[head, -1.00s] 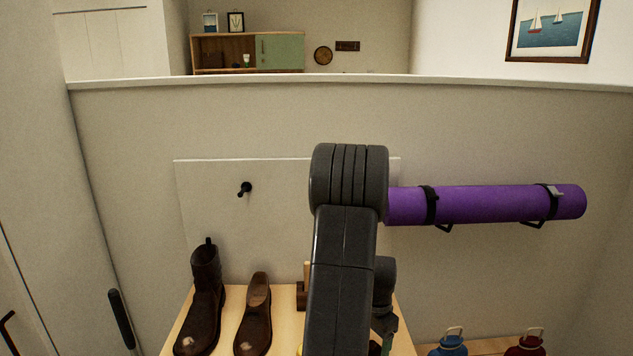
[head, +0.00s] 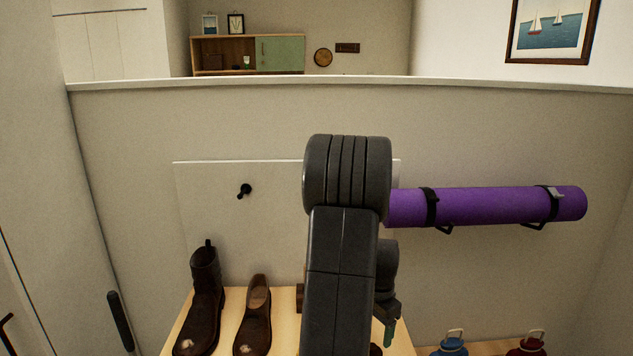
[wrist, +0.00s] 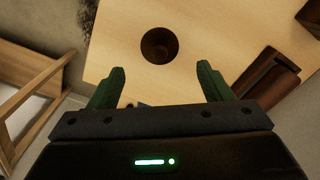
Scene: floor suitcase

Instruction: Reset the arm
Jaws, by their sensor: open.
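My gripper (wrist: 161,84) is open in the wrist view, its two green fingers spread wide with nothing between them. It points at a light wooden surface (wrist: 205,30). A dark round cup-like thing (wrist: 159,45) is on that surface, beyond the fingertips and apart from them. In the head view my dark grey arm rises in the middle of the picture and hides much of the bench (head: 281,311) behind it. Only a little of the gripper end shows low behind the arm there.
A brown boot (head: 205,300) and a brown shoe (head: 253,318) stand on the bench left of my arm. A purple rolled mat (head: 490,206) hangs on the wall at right. A blue bottle (head: 449,346) and a red bottle (head: 527,345) stand low right. A black peg (head: 245,190) sticks out at left.

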